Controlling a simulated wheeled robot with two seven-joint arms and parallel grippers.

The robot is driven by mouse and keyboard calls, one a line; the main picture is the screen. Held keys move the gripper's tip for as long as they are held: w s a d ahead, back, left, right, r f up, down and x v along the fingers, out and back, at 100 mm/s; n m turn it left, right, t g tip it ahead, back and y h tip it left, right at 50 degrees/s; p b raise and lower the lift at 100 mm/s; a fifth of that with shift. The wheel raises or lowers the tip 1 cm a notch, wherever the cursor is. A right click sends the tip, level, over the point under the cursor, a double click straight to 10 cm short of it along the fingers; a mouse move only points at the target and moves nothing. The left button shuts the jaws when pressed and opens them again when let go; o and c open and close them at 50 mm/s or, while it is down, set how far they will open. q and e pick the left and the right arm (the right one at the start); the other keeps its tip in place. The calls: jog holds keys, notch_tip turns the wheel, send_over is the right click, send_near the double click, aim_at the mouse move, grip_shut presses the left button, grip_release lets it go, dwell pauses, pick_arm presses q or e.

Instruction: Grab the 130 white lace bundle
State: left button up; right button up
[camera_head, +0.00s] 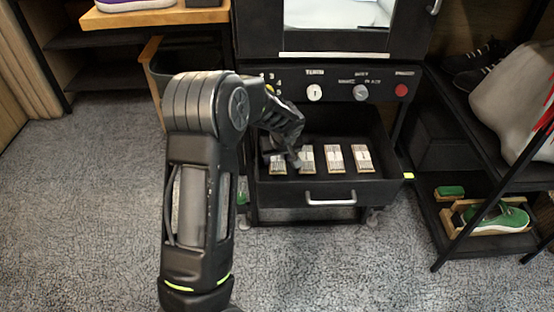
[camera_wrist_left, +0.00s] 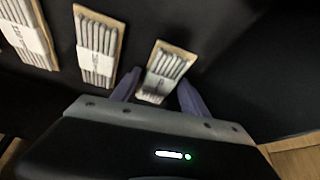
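Several lace bundles lie in a row in the open black drawer (camera_head: 345,188). Each is a pale bundle on a card with a paper band. The leftmost bundle (camera_head: 278,168) is partly hidden by my left gripper (camera_head: 284,151). The others, such as the second bundle (camera_head: 306,160), the third bundle (camera_head: 334,158) and the rightmost bundle (camera_head: 362,158), lie clear of it. In the left wrist view, the end bundle (camera_wrist_left: 168,65) lies between the two spread fingers of my left gripper (camera_wrist_left: 157,86). Band print is too blurred to read. My right gripper is out of view.
The drawer has a silver handle (camera_head: 330,198) and sits under a panel with knobs and a red button (camera_head: 401,90). A black shelf on the right holds a green shoe (camera_head: 503,220) and a brush (camera_head: 450,191). Open grey carpet (camera_head: 80,210) lies at the left.

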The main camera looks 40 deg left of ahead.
aim_at(278, 159)
pick_arm(q)
jog(key=c, duration=0.9)
jog(key=shift+o, duration=0.2)
jog(key=shift+r, duration=0.15)
jog(key=shift+r+p, duration=0.3)
jog(key=shift+r, duration=0.2)
notch_tip(278, 159, up, 6)
jog(key=shift+f+p, duration=0.1)
jog(key=shift+p, duration=1.1)
jog(key=w+d, duration=0.1)
jog(key=d, duration=0.4)
jog(key=w+d+p, duration=0.1)
jog(key=w+d, duration=0.1)
jog(key=d, duration=0.4)
jog(key=w+d+p, duration=0.1)
jog(key=w+d, duration=0.1)
jog(key=d, duration=0.4)
jog(key=shift+w+d, duration=0.1)
